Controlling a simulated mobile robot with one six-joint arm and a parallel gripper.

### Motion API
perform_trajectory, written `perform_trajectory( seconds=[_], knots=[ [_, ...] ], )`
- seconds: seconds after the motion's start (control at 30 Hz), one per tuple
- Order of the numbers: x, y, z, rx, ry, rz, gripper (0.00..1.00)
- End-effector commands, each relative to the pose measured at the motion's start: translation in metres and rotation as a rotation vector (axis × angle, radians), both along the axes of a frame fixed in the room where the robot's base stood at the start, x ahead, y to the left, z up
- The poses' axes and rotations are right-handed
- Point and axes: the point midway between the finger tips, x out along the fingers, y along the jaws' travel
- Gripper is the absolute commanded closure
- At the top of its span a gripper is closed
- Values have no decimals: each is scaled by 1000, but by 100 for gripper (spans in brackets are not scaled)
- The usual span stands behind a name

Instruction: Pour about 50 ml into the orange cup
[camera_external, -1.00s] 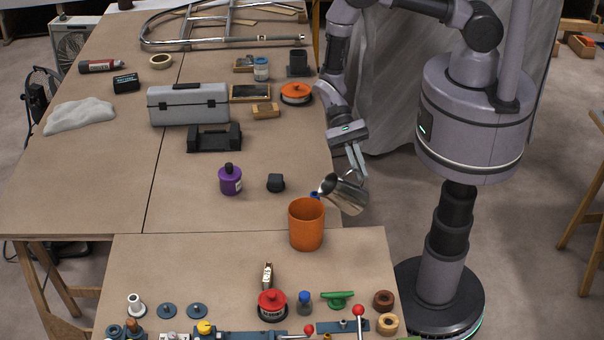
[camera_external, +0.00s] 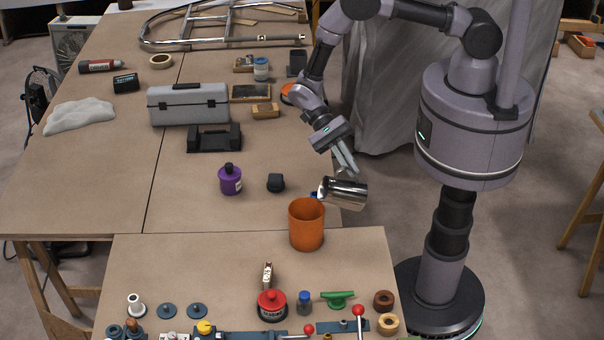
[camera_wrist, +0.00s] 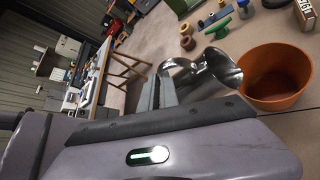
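The orange cup (camera_external: 306,226) stands upright on the bench near the front edge of the rear board. It also shows in the wrist view (camera_wrist: 275,78), where the part of its inside that I see looks empty. A shiny metal pitcher (camera_external: 344,192) is tipped nearly onto its side just above and to the right of the cup, its mouth toward the cup. It shows in the wrist view (camera_wrist: 205,72) too. My gripper (camera_external: 350,170) is shut on the pitcher at its upper side, where the handle is mostly hidden. I see no stream of liquid.
Small parts and a red-topped tin (camera_external: 272,304) crowd the front board.

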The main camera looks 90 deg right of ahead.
Motion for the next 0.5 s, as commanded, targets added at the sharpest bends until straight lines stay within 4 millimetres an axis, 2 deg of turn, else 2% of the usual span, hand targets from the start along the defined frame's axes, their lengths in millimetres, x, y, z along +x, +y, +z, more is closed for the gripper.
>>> perform_trajectory(
  seconds=[0.5],
  knots=[
    [15, 1, 1, -8, 96, 1, 100]
  ],
)
